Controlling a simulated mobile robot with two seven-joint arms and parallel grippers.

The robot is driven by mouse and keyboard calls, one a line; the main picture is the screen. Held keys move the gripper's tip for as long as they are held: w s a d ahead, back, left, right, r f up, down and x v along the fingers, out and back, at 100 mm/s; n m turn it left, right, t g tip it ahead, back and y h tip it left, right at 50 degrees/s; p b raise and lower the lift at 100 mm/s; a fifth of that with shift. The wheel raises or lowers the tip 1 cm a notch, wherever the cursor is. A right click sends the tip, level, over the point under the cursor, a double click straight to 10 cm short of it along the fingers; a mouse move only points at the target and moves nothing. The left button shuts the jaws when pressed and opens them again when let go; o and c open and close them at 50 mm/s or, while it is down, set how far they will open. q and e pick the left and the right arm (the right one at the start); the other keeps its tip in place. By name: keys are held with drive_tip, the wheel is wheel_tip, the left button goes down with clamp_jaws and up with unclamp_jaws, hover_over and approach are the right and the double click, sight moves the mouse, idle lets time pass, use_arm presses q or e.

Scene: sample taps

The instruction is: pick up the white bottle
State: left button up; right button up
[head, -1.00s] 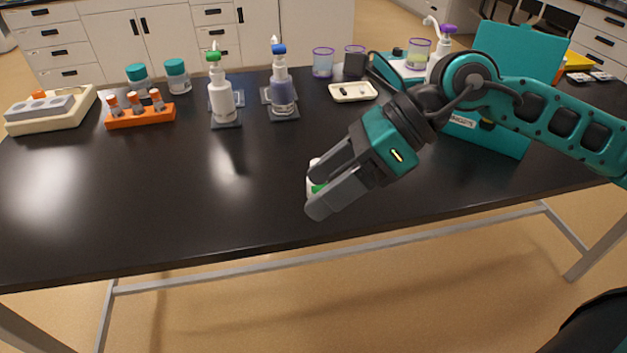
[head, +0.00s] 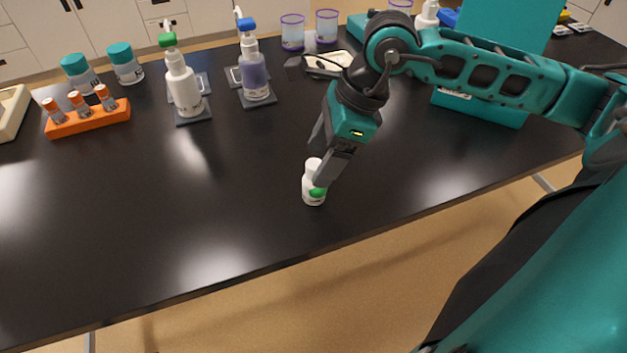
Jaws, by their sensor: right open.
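A small white bottle (head: 309,187) with a green patch stands upright near the front edge of the black table, right of the middle in the head view. My right gripper (head: 318,160) is open and points down at the bottle from above and behind. One finger overlaps the bottle's upper right side in the picture; the other finger is up and to the left. I cannot tell whether either finger touches the bottle. My left gripper is not in view.
A white pump bottle (head: 184,88) with a green top and a bluish pump bottle (head: 254,73) stand on dark pads. An orange rack (head: 90,122) with tubes is at the left. A teal case (head: 485,105) stands right. The table's front left is clear.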

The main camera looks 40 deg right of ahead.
drive_tip(key=x, duration=0.5)
drive_tip(key=shift+w+f, duration=0.15)
drive_tip(key=shift+f, duration=0.2)
drive_tip(key=shift+c, duration=0.2)
drive_tip(key=c, duration=1.1)
drive_tip(key=shift+r, duration=0.15)
